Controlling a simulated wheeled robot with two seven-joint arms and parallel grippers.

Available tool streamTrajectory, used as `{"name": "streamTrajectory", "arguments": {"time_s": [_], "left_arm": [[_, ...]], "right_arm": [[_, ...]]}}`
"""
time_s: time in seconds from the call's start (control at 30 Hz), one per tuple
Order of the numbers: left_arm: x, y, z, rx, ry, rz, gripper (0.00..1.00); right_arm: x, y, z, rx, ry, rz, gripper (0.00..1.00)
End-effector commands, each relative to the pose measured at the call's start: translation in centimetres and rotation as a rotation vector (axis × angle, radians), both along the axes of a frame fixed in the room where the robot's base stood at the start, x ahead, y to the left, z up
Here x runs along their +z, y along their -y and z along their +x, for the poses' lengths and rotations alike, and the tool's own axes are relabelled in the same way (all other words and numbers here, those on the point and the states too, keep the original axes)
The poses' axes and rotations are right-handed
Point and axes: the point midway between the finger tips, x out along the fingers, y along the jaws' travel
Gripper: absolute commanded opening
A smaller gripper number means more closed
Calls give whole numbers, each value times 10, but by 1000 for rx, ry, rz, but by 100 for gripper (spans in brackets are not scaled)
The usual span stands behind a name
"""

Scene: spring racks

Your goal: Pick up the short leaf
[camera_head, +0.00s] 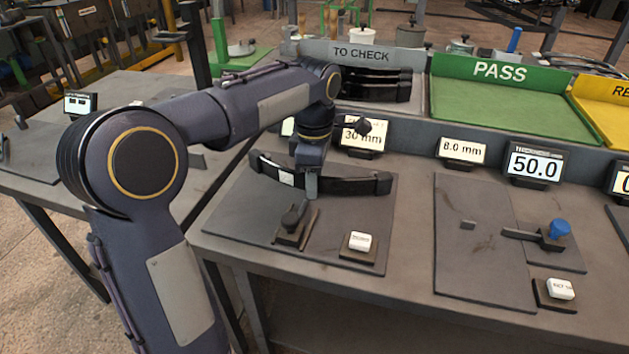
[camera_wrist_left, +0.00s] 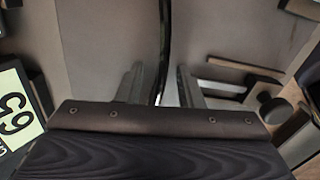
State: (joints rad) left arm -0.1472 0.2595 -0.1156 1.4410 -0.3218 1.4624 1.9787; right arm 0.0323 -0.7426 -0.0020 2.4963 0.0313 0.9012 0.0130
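A dark curved leaf (camera_head: 352,186) with a white label near its left end lies across the grey mat on the near bench. I cannot confirm from its look alone that it is the short one. My left gripper (camera_head: 309,190) points down at the leaf and hides part of it, left of its middle. In the left wrist view the leaf's thin edge (camera_wrist_left: 165,40) runs between the two fingers of the gripper (camera_wrist_left: 165,85). The fingers stand apart, with a gap seen on each side of the leaf. More dark leaves (camera_head: 378,85) are stacked in the TO CHECK bay. My right gripper is not in view.
In front of the leaf are a small fixture with a dark knob (camera_head: 292,217) and a white block (camera_head: 360,242). Displays (camera_head: 535,163) line the bench's back. Behind are the green PASS tray (camera_head: 505,105) and a yellow tray (camera_head: 606,110). The right mat (camera_head: 470,265) has bare room.

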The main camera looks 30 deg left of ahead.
Motion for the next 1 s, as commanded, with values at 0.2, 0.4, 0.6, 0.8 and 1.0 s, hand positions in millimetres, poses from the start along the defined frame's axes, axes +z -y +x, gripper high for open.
{"name": "streamTrajectory", "arguments": {"time_s": [0.2,0.4,0.6,0.8,1.0], "left_arm": [[1,0,0,0,1,0,27],[1,0,0,-1,1,0,1],[2,0,1,-1,4,-1,0],[5,0,1,0,6,-1,0],[32,0,2,-1,10,-1,0]], "right_arm": [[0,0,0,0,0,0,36],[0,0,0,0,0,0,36],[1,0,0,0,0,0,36],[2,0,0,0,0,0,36],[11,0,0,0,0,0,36]]}}
